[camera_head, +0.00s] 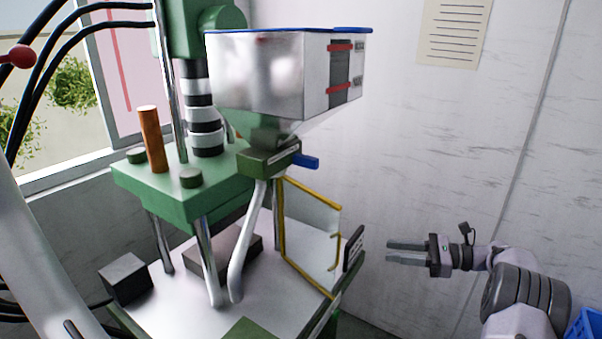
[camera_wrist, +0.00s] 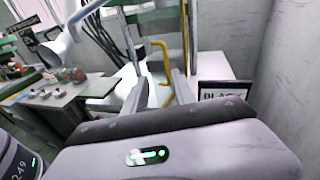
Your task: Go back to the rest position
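My gripper (camera_head: 392,252) is at the right of the head view, pointing left toward the moulding machine (camera_head: 190,195). Its two fingers are parallel with a gap between them, and nothing is held. In the wrist view the fingers of my gripper (camera_wrist: 162,84) also stand apart, with the machine's yellow guard frame (camera_wrist: 163,52) behind them. The gripper is in free air, to the right of the machine's yellow-edged guard (camera_head: 310,212) and not touching it.
A dark sign plate (camera_head: 353,248) stands at the machine bed's right edge, close to my fingertips. A blue crate (camera_head: 585,325) is at bottom right. The wrist view shows a workbench (camera_wrist: 65,100) with small parts at left.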

